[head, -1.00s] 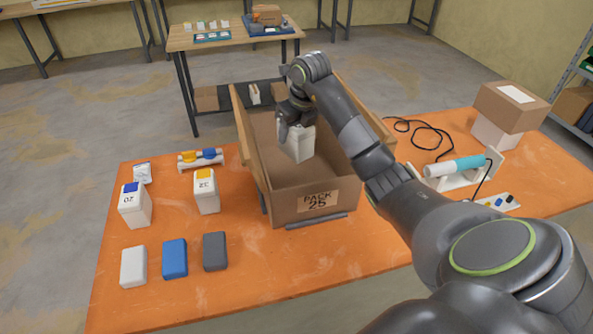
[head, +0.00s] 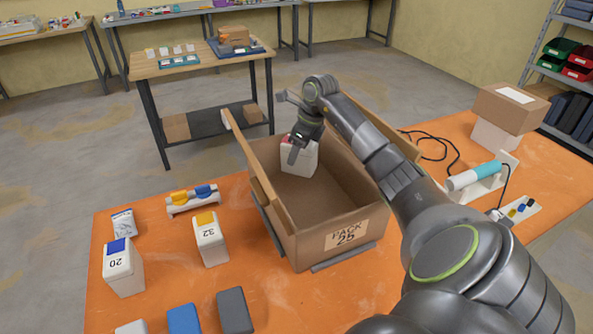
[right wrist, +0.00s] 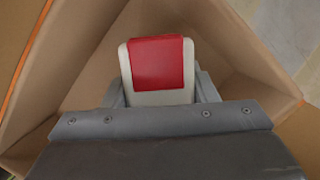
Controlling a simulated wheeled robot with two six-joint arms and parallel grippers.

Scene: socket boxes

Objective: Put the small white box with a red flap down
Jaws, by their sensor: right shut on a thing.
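The small white box with a red flap (head: 299,159) is inside the open cardboard carton (head: 318,221) marked "PACK 25", near its far end. In the right wrist view the red flap (right wrist: 158,64) faces the camera, with carton walls around it. My right gripper (head: 302,148) reaches down into the carton and is shut on the white box, one finger on each side. Whether the box's bottom touches the carton floor is hidden. My left gripper is not in view.
A white box with a blue flap (head: 123,267) and one with a yellow flap (head: 210,239) stand on the orange table (head: 160,285) left of the carton. The carton's flaps stick up. A teal-and-white tool (head: 474,175) in a stand and stacked boxes (head: 511,107) are at right.

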